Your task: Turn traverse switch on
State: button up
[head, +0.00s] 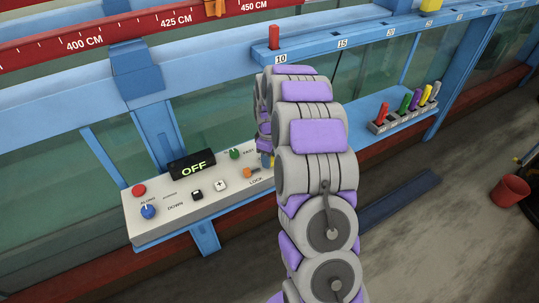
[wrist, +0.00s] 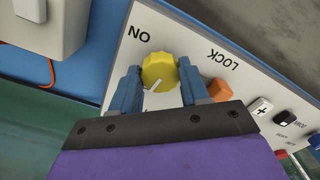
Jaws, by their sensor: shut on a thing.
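The control panel (head: 185,205) is a pale sloped box with a black display (head: 192,165) reading OFF in green. In the wrist view a round yellow knob (wrist: 159,68) with a white pointer line sits on the panel (wrist: 122,62). The word ON is printed up and left of it, and the pointer line faces down and slightly left, away from the word. My gripper (wrist: 158,80) has its blue fingers on either side of the knob, shut on it. In the head view my arm mostly hides the gripper and knob.
Beside the knob is an orange lever (wrist: 220,90) near the word LOCK. The panel also carries a red button (head: 139,190), a blue knob (head: 148,212), a green knob (head: 235,154) and small black and white buttons. A rack (head: 405,115) of coloured pegs stands on the right. A red bucket (head: 510,190) is on the floor.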

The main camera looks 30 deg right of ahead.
jog(key=m+p, duration=0.2)
jog(key=m, duration=0.1)
jog(key=shift+w+r, duration=0.2)
jog(key=shift+r, duration=0.1)
jog(key=m+p, duration=0.2)
jog(key=m, duration=0.3)
jog(key=m+p, duration=0.1)
jog(key=m, duration=0.3)
jog(key=shift+f, duration=0.1)
jog(key=shift+m+p, duration=0.7)
jog(key=shift+m, duration=1.4)
jog(key=o, duration=1.1)
jog(key=shift+f, duration=0.15)
jog(key=shift+c, duration=0.2)
